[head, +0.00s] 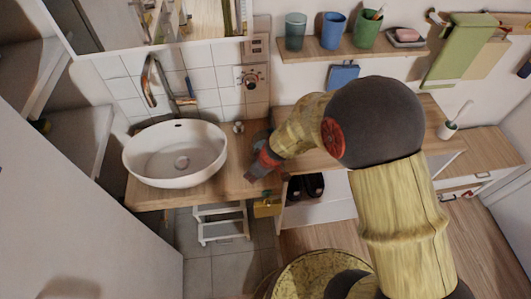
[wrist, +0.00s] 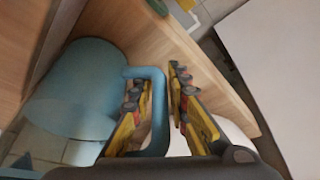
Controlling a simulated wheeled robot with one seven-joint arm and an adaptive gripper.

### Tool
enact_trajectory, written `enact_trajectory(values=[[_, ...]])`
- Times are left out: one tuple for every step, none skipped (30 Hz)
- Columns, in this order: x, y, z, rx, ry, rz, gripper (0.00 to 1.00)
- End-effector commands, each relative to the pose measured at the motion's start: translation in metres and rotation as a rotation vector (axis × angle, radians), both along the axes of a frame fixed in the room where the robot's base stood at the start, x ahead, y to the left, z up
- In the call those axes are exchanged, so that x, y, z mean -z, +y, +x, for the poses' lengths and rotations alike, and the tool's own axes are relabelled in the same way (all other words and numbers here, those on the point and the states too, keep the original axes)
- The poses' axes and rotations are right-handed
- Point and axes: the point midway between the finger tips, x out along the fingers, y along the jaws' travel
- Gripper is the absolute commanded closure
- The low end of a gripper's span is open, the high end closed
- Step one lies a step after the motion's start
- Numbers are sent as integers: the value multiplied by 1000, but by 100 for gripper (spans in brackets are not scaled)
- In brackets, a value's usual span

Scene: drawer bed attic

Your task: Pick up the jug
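The jug (wrist: 85,88) is matte blue-grey and lies at the left of the wrist view, with its handle (wrist: 158,112) reaching right. My gripper (wrist: 160,92) has its two fingers apart, one on each side of the handle. A gap shows between the handle and the right finger; the left finger is close to the handle, and I cannot tell if it touches. In the head view my gripper (head: 258,172) is at the right end of the sink counter, and the jug is mostly hidden there by my arm.
A white basin (head: 176,155) stands on the wooden counter (head: 150,195) left of my gripper. A wooden shelf (head: 340,48) above holds cups, and a white step stool (head: 222,222) stands below. A wooden panel (wrist: 165,45) runs close beside the jug in the wrist view.

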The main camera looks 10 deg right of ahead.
Motion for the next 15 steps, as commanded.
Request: enact_trajectory(values=[[0,0,0,0,0,0,88],[0,0,0,0,0,0,90],[0,0,0,0,0,0,92],[0,0,0,0,0,0,94],[0,0,0,0,0,0,95],[0,0,0,0,0,0,98],[0,0,0,0,0,0,99],[0,0,0,0,0,0,100],[0,0,0,0,0,0,100],[0,0,0,0,0,0,100],[0,0,0,0,0,0,100],[0,0,0,0,0,0,100],[0,0,0,0,0,0,100],[0,0,0,0,0,0,100],[0,0,0,0,0,0,100]])
